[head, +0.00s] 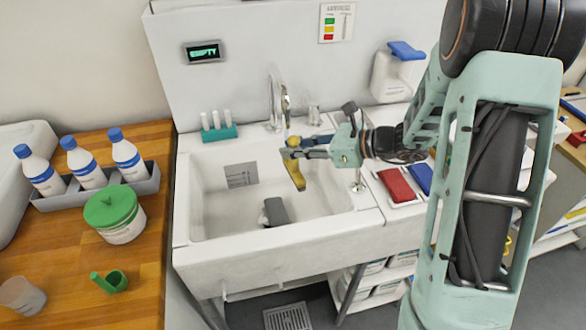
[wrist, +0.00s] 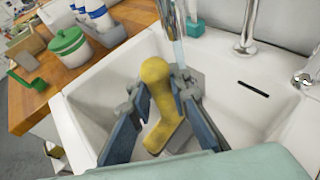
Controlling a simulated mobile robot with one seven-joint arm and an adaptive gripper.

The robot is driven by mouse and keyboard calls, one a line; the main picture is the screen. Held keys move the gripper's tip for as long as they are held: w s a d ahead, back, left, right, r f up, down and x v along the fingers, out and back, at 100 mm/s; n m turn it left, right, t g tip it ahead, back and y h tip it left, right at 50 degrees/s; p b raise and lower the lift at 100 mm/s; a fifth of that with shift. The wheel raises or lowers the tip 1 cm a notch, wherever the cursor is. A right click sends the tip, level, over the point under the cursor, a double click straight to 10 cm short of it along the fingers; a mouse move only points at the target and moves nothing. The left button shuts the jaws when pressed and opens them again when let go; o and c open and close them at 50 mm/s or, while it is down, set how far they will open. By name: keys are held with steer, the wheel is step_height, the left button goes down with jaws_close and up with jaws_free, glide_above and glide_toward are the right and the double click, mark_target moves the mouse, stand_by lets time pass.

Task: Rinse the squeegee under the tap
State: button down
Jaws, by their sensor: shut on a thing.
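My gripper (head: 291,152) is over the white sink (head: 215,215), just in front of the chrome tap (head: 275,105). It is shut on a yellow thing, apparently the squeegee (head: 297,176), which hangs down above the basin floor. In the wrist view, the squeegee (wrist: 158,100) stands between the blue fingers (wrist: 155,95), its rounded end up and its wider end down in the basin. The tap's spout (wrist: 171,14) is close beyond it. A pale streak under the spout looks like water; I cannot tell whether it touches the squeegee.
A dark grey block (head: 275,211) lies in the basin. A teal rack (head: 218,132) stands on the sink's back ledge. Red (head: 396,185) and blue pads lie on the right. A wooden counter (head: 150,150) on the left holds bottles and a green-lidded tub (head: 116,213).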

stand_by(0.4)
steer(key=shift+w+d, duration=0.3)
steer(key=shift+d, duration=0.1)
steer(key=shift+s, duration=0.1)
steer(key=s+d, duration=0.4)
steer(key=s, duration=0.2)
steer(key=shift+s+d, duration=0.15)
steer(key=shift+s, duration=0.2)
stand_by(0.3)
stand_by(0.8)
steer(key=shift+r, duration=0.15)
steer(key=s+d+r+p, duration=0.2)
steer(key=s+r+p, duration=0.1)
steer(key=s, duration=0.1)
steer(key=shift+d+r, duration=0.3)
steer(key=shift+r, duration=0.1)
